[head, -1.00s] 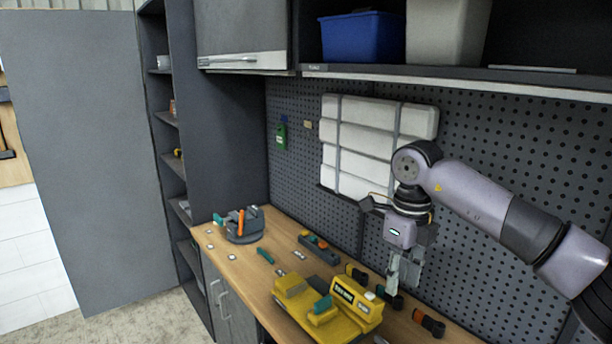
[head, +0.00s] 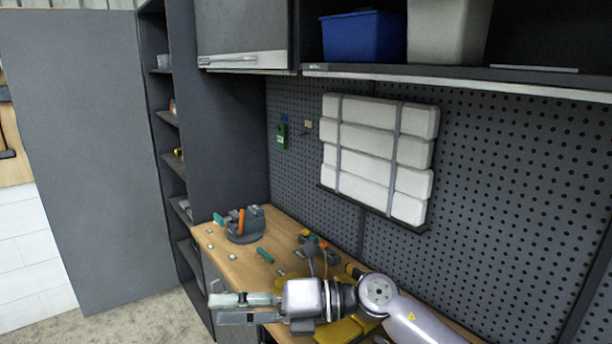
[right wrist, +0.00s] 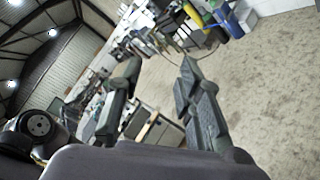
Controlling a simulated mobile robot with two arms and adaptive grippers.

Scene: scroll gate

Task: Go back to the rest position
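My right gripper (head: 238,308) is low in the head view, pointing left at the front edge of the wooden bench, with nothing held. In the right wrist view my right gripper (right wrist: 160,75) has its two fingers apart with empty space between them, facing out over the room and floor. My right arm comes in from the lower right and covers most of the yellow machine (head: 345,330) on the bench. My left gripper is in neither view.
The wooden bench (head: 225,250) carries a dark tool holder (head: 245,228) at its far left end. A pegboard (head: 500,200) with white packs (head: 375,155) stands behind it. A shelf above holds a blue bin (head: 362,37). The room's floor (right wrist: 265,80) looks open.

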